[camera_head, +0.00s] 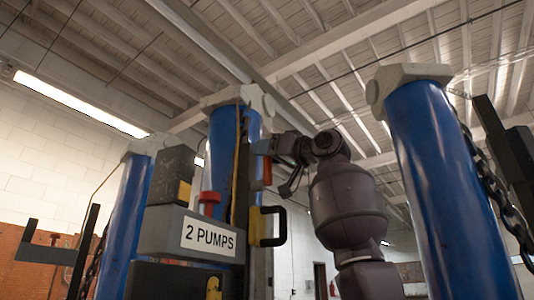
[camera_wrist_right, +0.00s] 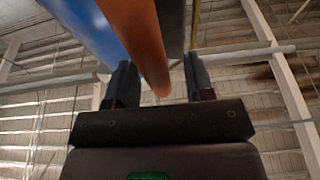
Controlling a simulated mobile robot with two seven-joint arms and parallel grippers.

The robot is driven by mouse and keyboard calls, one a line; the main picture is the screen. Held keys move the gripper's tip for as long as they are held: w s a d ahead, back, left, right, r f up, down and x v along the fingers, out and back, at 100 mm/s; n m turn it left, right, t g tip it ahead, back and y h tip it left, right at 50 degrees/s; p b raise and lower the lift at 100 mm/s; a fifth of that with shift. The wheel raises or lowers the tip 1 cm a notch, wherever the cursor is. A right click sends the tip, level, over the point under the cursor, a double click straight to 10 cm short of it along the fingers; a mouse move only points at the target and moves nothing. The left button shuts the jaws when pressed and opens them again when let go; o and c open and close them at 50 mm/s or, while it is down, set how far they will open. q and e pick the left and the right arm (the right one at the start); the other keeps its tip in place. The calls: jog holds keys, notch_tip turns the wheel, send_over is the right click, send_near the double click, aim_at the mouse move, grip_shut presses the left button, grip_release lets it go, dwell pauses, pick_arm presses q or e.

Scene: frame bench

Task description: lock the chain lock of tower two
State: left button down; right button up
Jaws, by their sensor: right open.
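The middle blue tower (camera_head: 222,150) with a pale cap stands behind a grey box labelled "2 PUMPS". An orange rod-like handle (camera_head: 267,171) hangs upright beside this tower; whether it belongs to the chain lock I cannot tell. My right gripper (camera_head: 268,147) is at the handle's upper part. In the right wrist view the orange handle (camera_wrist_right: 142,40) runs between the two fingers of the open gripper (camera_wrist_right: 160,82), with gaps showing on its sides. No chain shows clearly on the middle tower. My left gripper is not in view.
Blue towers stand left (camera_head: 130,205) and right (camera_head: 432,180); a dark chain (camera_head: 490,180) hangs beside the right one.

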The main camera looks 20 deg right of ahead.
jog(key=b+v, duration=0.3)
jog(key=v, duration=0.7)
jog(key=shift+s, duration=0.2)
jog(key=shift+d+f, duration=0.1)
